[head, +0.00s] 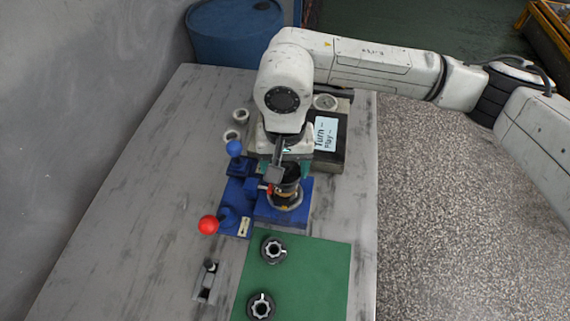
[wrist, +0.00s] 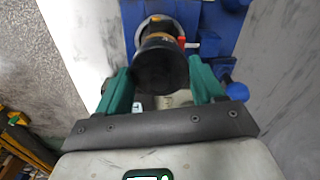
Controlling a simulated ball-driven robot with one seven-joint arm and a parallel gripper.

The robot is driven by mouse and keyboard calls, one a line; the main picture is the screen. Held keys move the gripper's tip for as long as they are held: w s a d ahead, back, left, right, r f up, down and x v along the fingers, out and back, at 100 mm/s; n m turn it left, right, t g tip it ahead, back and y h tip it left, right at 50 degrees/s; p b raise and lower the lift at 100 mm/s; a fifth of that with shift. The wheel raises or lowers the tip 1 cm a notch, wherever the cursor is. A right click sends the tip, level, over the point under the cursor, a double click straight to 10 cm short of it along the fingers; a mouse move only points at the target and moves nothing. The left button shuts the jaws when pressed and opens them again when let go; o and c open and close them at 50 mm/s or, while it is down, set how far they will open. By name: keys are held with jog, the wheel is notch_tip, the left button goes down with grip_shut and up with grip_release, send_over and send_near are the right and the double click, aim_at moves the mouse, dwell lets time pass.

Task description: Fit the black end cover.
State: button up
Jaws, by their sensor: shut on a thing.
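The black end cover (head: 289,172) is a dark round piece at the motor's upper end. In the wrist view the cover (wrist: 160,70) lies between my green fingers. My gripper (head: 286,167) is shut on it; the gripper also shows in the wrist view (wrist: 162,80). The motor body (head: 285,197), with a brass-coloured band and a pale base ring, stands upright in a blue fixture (head: 265,213) just below the cover. Cover and body look in line, but I cannot tell whether the cover is seated. My wrist partly hides the cover from the head camera.
Clamp levers with a red knob (head: 208,224) and a blue knob (head: 234,148) stand left of the motor. A green mat (head: 318,275) in front holds two toothed rings (head: 273,250). A dark box with a sign (head: 326,134) stands behind. The table's left side is mostly clear.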

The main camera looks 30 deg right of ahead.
jog(key=shift+f+b, duration=0.45)
jog(key=shift+b, duration=0.4)
dwell(0.3)
dwell(0.3)
jog(key=o, duration=1.3)
jog(key=shift+o, duration=0.5)
jog(key=shift+r+p, duration=0.9)
jog(key=shift+r, duration=1.85)
